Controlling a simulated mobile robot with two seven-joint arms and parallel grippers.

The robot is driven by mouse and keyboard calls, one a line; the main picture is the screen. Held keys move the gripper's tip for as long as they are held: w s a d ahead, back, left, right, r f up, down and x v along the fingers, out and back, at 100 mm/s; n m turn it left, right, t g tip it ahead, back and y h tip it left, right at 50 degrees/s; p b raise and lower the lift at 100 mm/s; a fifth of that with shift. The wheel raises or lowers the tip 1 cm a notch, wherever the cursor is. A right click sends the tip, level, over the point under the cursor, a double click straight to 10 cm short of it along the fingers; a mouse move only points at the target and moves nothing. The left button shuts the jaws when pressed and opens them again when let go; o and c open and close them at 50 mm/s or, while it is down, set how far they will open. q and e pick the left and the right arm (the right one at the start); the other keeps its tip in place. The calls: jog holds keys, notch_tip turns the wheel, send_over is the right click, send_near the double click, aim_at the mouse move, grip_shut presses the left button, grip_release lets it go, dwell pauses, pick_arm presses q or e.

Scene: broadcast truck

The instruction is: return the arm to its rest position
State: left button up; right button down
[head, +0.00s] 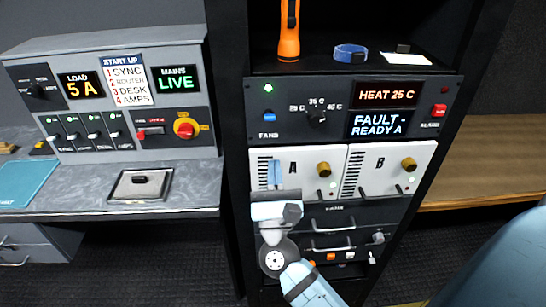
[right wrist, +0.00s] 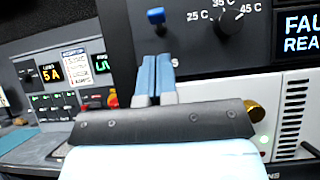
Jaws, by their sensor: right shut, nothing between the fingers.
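My right gripper (head: 274,174) is in front of the left white module, marked A (head: 298,162), in the equipment rack. Its two light blue fingers are together and empty; they show side by side in the right wrist view (right wrist: 156,75). In that view the fingertips lie just below the blue switch (right wrist: 156,17) of the dark control panel, apart from it in the picture. Whether they touch the module's face I cannot tell. My right arm (head: 305,284) reaches up from the bottom of the head view. My left gripper is not in view.
The rack panel (head: 290,95) reads "HEAT 25 C" and "FAULT - READY A". Module B (head: 382,172) and drawers (head: 335,222) are close by. A grey console (head: 100,105) stands on the left desk. An orange flashlight (head: 289,32) stands on the shelf above. A wooden bench (head: 485,165) is at right.

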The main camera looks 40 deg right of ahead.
jog(key=shift+s+a+f, duration=0.15)
jog(key=shift+s+f, duration=0.1)
dwell(0.4)
jog(key=s+a+f+n+g+y+p, duration=0.15)
jog(key=a+f+n+y, duration=0.45)
jog(key=n, duration=0.9)
jog(key=a+f+n+g+y+p, duration=0.1)
jog(key=a+f+n+y+p, duration=0.1)
jog(key=f+n+y, duration=0.8)
jog(key=s+f+n+g+p, duration=0.2)
jog(key=s+f+n+g, duration=0.6)
jog(key=n, duration=1.2)
notch_tip(320, 180, down, 4)
jog(key=shift+s+f+p, duration=0.15)
jog(key=shift+s+p, duration=0.15)
jog(key=shift+s, duration=0.75)
